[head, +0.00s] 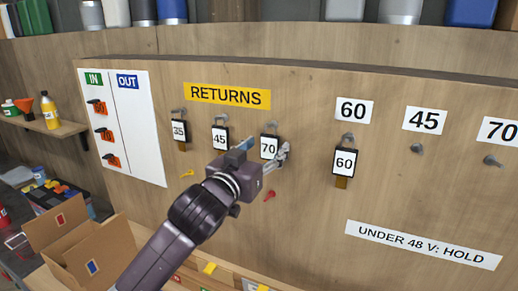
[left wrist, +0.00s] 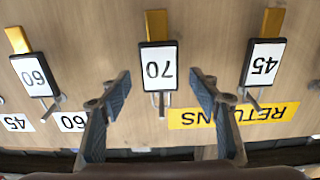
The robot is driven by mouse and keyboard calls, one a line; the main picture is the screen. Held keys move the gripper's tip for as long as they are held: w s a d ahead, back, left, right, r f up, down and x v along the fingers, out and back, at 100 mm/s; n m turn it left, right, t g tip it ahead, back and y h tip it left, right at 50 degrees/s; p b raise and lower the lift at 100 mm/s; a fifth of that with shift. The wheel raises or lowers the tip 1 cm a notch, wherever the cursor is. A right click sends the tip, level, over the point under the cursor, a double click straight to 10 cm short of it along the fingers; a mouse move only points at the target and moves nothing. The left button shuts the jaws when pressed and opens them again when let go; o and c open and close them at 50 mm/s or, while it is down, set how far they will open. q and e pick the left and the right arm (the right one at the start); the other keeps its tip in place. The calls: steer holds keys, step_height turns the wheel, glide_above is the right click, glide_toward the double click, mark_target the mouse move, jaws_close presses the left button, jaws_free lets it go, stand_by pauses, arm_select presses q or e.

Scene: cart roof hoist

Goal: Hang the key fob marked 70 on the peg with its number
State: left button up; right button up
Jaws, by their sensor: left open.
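The key fob marked 70 (head: 269,147) hangs on a hook under the yellow RETURNS sign, right of the 35 and 45 fobs. My left gripper (head: 262,151) is open in front of it, partly covering its lower part in the head view. In the left wrist view, which is upside down, the 70 fob (left wrist: 159,69) shows between the two spread fingers (left wrist: 160,84), with a gap on each side. The peg under the 70 label (head: 492,160) is bare, at the right edge of the head view. My right gripper is not in view.
A 60 fob (head: 344,162) hangs under the 60 label. The peg under the 45 label (head: 417,149) is bare. Fobs 35 (head: 179,132) and 45 (head: 220,138) hang left of my gripper. An IN/OUT board (head: 140,125) and an open cardboard box (head: 95,252) are at the left.

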arm_select(q)
steer(key=shift+w+d, duration=0.1)
steer(key=shift+w, duration=0.2)
steer(key=shift+c, duration=0.7)
steer(key=c, duration=1.3)
steer(key=shift+r+p, duration=0.15)
steer(key=shift+p, duration=0.15)
steer(key=shift+r, duration=0.2)
steer(key=shift+s, duration=0.1)
steer(key=s, duration=0.1)
steer(key=s+a+p, duration=0.1)
steer(key=s, duration=0.1)
steer(key=s+a+r+p, duration=0.1)
steer(key=shift+s+r, duration=0.1)
steer(key=shift+s, duration=0.05)
